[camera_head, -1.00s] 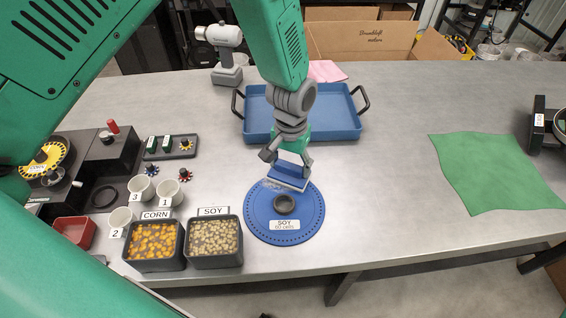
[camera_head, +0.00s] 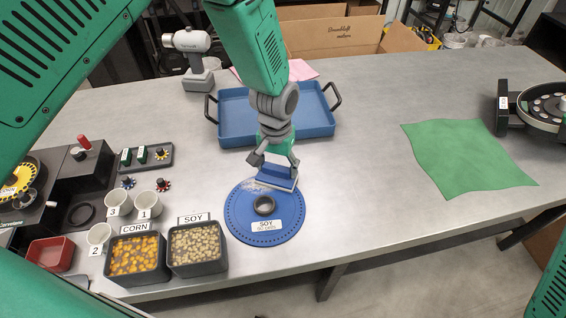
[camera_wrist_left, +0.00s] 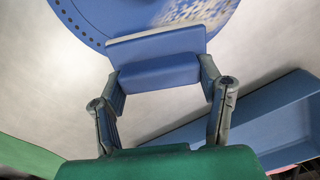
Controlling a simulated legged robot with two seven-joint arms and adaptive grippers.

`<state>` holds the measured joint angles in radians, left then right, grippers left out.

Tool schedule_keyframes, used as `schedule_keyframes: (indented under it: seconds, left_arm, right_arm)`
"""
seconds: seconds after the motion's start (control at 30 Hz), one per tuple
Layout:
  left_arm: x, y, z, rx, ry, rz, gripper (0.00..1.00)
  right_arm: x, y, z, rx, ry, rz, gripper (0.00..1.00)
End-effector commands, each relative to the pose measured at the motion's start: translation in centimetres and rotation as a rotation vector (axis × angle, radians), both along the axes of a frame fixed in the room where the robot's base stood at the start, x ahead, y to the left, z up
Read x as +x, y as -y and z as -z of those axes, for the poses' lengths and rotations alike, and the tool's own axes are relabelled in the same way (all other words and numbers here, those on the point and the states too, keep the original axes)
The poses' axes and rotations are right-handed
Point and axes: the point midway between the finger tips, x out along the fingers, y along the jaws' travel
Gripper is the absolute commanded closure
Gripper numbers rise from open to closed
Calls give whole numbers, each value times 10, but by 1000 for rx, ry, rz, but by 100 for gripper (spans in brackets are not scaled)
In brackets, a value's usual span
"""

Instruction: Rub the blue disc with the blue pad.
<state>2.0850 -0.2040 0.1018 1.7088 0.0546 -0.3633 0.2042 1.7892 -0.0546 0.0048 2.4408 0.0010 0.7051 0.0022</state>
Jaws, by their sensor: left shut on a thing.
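My left gripper (camera_head: 275,168) is shut on the blue pad (camera_head: 277,180), which has a pale layer beneath. The pad overlaps the disc's far right rim in the head view; it also shows between the fingers in the wrist view (camera_wrist_left: 158,73). I cannot tell if it touches the disc. My right gripper is out of view.
A blue tray (camera_head: 318,131) stands behind the gripper. Corn (camera_head: 137,280) and soy (camera_head: 197,268) bins and cups (camera_head: 149,205) stand left of the disc. A green cloth (camera_head: 468,158) lies at right. The table between disc and cloth is clear.

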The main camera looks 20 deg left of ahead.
Motion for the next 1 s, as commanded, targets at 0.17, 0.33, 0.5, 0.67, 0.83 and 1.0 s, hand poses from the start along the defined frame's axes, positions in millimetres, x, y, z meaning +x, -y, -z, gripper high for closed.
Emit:
schedule_keyframes:
  seconds: [0.17,0.33,0.5,0.67,0.83,1.0]
  left_arm:
    - [-8,-15,0,-1,-1,-1,62]
    - [-12,-21,2,0,-1,1,62]
    - [-15,-28,2,0,-1,-1,62]
    - [-22,-40,3,0,-2,-1,62]
    - [-29,-52,4,0,-2,-1,62]
    - [-31,-57,5,0,-1,0,62]
  right_arm:
    - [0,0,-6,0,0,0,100]
    - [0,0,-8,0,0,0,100]
    - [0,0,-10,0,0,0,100]
    - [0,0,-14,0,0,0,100]
    - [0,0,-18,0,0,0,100]
    - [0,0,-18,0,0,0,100]
